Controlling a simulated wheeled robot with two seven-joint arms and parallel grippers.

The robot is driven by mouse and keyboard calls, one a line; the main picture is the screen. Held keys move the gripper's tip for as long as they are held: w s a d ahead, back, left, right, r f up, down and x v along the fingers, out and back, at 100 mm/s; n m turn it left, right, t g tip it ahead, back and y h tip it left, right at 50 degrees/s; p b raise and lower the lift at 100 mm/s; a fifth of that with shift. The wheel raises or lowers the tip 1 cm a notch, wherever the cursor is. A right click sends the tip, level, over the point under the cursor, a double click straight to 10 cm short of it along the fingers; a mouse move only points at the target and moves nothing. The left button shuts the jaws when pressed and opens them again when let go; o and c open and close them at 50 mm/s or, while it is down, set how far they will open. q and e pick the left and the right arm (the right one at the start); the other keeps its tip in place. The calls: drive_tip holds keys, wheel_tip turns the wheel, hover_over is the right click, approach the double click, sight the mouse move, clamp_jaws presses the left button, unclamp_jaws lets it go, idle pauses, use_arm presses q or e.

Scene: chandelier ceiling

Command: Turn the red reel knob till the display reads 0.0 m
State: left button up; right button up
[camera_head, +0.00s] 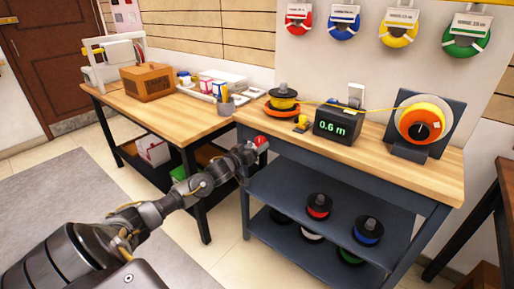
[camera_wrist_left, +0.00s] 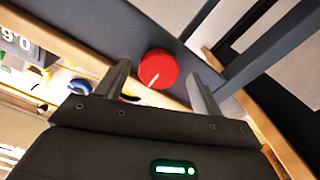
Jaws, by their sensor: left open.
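The red knob (camera_head: 261,142) sits at the front edge of the right workbench. In the left wrist view the knob (camera_wrist_left: 158,68) is round with a white pointer line. My left gripper (camera_head: 252,150) is at the knob, and in its wrist view (camera_wrist_left: 158,78) the open fingers lie one on each side with visible gaps. I cannot tell how deep the knob is between them. The black display box (camera_head: 336,124) on the benchtop reads 0.6 m in green. Its display also shows partly, rotated, at the left of the wrist view (camera_wrist_left: 16,42). My right gripper is out of view.
Several spools sit on the dark shelf (camera_head: 285,187) below. Another workbench (camera_head: 178,121) stands left, holding a wooden box (camera_head: 147,82).

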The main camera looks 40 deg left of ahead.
use_arm(q)
drive_tip(key=shift+w, duration=0.6)
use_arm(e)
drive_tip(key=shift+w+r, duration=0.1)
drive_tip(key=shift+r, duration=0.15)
use_arm(q)
drive_tip(key=c, duration=1)
drive_tip(key=shift+m, duration=0.4)
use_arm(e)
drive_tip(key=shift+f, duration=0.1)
